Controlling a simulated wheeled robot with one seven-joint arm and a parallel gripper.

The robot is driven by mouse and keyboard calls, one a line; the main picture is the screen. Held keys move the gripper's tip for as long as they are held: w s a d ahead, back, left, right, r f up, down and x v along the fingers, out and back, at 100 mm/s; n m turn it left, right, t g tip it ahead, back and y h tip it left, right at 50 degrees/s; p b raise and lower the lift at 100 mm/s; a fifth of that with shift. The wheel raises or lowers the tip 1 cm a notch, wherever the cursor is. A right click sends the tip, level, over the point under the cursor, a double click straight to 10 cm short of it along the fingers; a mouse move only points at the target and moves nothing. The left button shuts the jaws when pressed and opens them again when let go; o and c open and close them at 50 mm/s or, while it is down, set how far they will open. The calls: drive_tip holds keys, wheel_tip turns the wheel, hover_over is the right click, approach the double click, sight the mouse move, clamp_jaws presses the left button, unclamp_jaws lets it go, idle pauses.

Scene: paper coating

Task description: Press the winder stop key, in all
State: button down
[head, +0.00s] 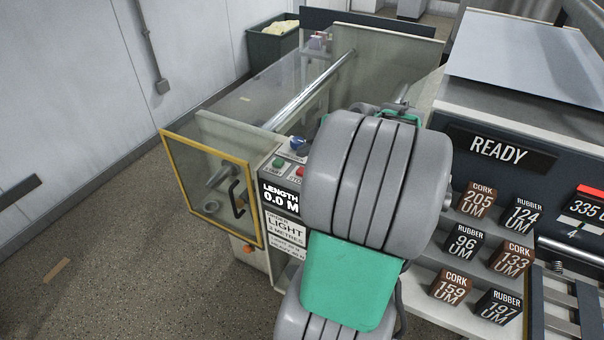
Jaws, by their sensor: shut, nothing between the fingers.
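The winder's small control panel (287,158) is left of centre in the head view. Its red stop key (300,171) shows beside my arm, and its "STO" label is partly hidden by the arm. A green start key (278,163) sits to its left. A blue knob (298,144) is behind them. The length display (280,196) below the keys reads 0.0 M. My grey and green arm fills the middle of the view, just right of the panel. My gripper is not visible; the arm hides what lies behind it.
A yellow-framed clear guard door (212,190) with a black handle stands left of the panel. The READY display (499,152) is on the machine at right, above several labelled cork and rubber blocks (466,243). A dark green bin (272,42) stands behind.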

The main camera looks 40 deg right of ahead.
drive_tip(key=shift+f+b, duration=1.35)
drive_tip(key=shift+f, duration=0.25)
idle(0.6)
drive_tip(key=shift+f+b, duration=0.45)
drive_tip(key=shift+b, duration=0.25)
drive_tip(key=shift+f+b, duration=0.45)
drive_tip(key=shift+b, duration=0.1)
idle(0.5)
drive_tip(key=shift+r, duration=0.15)
drive_tip(key=shift+r+p, duration=0.35)
drive_tip(key=shift+r, duration=0.4)
drive_tip(key=shift+r+p, duration=1.3)
drive_tip(key=shift+r, duration=1.25)
